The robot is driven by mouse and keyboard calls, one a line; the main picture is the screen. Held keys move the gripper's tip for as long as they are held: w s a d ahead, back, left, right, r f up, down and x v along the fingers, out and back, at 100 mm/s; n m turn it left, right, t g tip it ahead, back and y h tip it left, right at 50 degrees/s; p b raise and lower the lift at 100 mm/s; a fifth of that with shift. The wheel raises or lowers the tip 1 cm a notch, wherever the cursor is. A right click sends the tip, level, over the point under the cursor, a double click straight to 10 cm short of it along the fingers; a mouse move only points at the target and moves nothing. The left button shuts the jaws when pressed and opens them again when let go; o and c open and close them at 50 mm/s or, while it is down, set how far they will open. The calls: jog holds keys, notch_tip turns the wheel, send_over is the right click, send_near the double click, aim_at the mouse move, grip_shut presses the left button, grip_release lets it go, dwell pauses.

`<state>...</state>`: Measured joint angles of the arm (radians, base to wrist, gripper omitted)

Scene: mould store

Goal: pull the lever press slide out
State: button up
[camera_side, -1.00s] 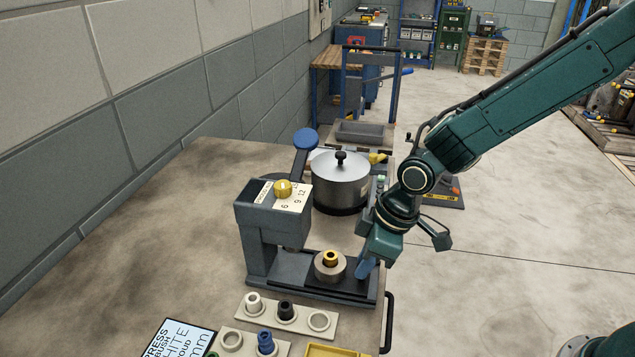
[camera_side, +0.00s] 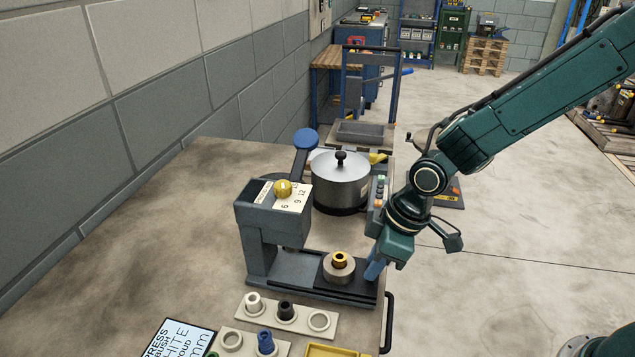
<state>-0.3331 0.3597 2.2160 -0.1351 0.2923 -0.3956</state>
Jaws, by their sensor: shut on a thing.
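The grey lever press (camera_side: 272,215) stands on the bench, with a blue-knobbed lever (camera_side: 305,140) and a yellow dial (camera_side: 283,188) on its head. Its slide (camera_side: 345,283) carries a round metal holder (camera_side: 338,271) with a brass-coloured bush (camera_side: 339,258) in it. The holder sits out to the right of the press head. My gripper (camera_side: 374,271) is at the right end of the slide, shut on its blue handle (camera_side: 374,269). The fingertips are small and partly hidden here.
A lidded metal pot (camera_side: 340,182) stands behind the press. In front are a pale bush rack (camera_side: 287,318), a yellow tray (camera_side: 335,351) and a printed display (camera_side: 178,339). A dark rail (camera_side: 388,322) runs along the bench's right edge, with open floor beyond.

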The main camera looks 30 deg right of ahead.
jog(key=shift+s+d, duration=0.85)
jog(key=o, duration=1.5)
jog(key=shift+r, duration=0.1)
notch_tip(320, 180, up, 7)
jog(key=shift+f, duration=0.1)
jog(key=shift+d, duration=0.1)
jog(key=s+d+r+m+t, duration=0.1)
jog(key=s+d+r+m, duration=0.2)
jog(key=s+d+r, duration=0.1)
jog(key=s+d+r+m+t+h, duration=0.1)
jog(key=s+d+r+m, duration=0.2)
jog(key=s, duration=0.4)
jog(key=s+d+r+m+t+h, duration=0.1)
jog(key=s+d+r+m, duration=0.2)
jog(key=s+d+r, duration=0.2)
jog(key=shift+s+d, duration=0.35)
jog(key=shift+d, duration=0.3)
jog(key=shift+s+d, duration=0.35)
jog(key=shift+d, duration=0.25)
